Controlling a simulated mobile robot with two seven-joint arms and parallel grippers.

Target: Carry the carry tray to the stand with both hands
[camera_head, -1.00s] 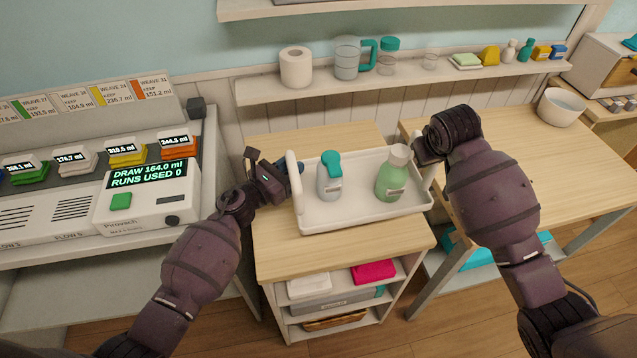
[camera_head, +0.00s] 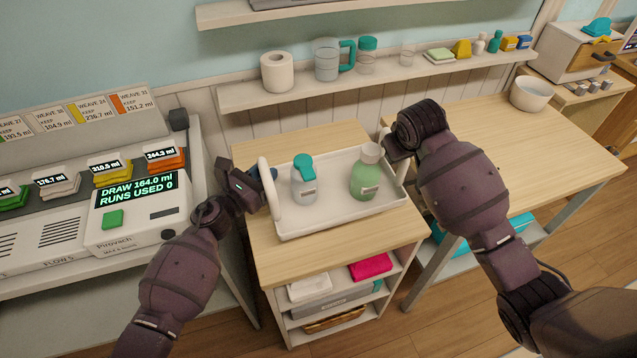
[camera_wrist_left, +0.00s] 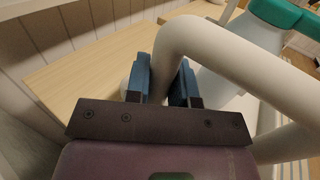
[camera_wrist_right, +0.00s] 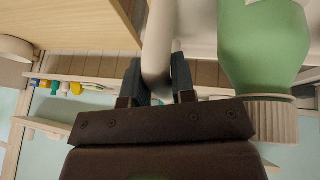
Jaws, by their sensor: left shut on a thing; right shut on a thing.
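The white carry tray (camera_head: 330,220) is over the wooden top of a small shelf unit, with an upright handle at each end. A clear bottle with a teal cap (camera_head: 304,182) and a green bottle with a beige cap (camera_head: 366,174) stand upright in it. My left gripper (camera_head: 262,178) is shut on the left handle, which passes between its blue fingers in the left wrist view (camera_wrist_left: 165,82). My right gripper (camera_head: 386,148) is shut on the right handle, seen between its fingers in the right wrist view (camera_wrist_right: 156,80). Whether the tray touches the wood is unclear.
A wooden table (camera_head: 470,145) with a white bowl (camera_head: 531,93) stands to the right, a gap from the shelf unit (camera_head: 290,262). A machine with a display (camera_head: 135,205) is on the left. A wall shelf (camera_head: 400,76) with a paper roll and jars runs behind.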

